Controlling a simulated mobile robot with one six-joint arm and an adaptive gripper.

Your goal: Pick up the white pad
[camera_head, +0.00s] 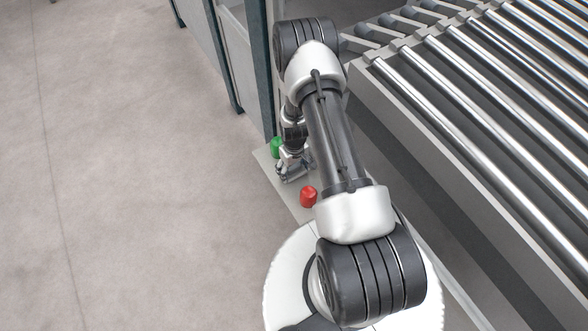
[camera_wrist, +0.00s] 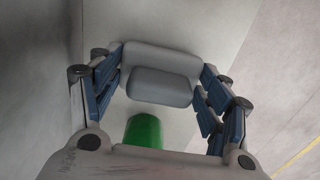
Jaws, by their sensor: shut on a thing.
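The white pad (camera_wrist: 160,60) appears as a pale, rounded block in the wrist view, with a greyer, shaded face toward the camera. My gripper (camera_wrist: 161,68) has its blue-lined fingers on the left and right ends of the pad and is shut on it. In the head view my gripper (camera_head: 291,170) is low over the grey ledge, between a green object and a red object. The pad cannot be made out there. I cannot tell whether the pad touches the surface below.
The green cylinder (camera_wrist: 143,130) is close to my gripper; it also shows in the head view (camera_head: 277,147). The red object (camera_head: 308,196) stands on the grey ledge (camera_head: 297,207). A roller conveyor (camera_head: 480,90) fills the right. Open floor (camera_head: 120,180) lies left.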

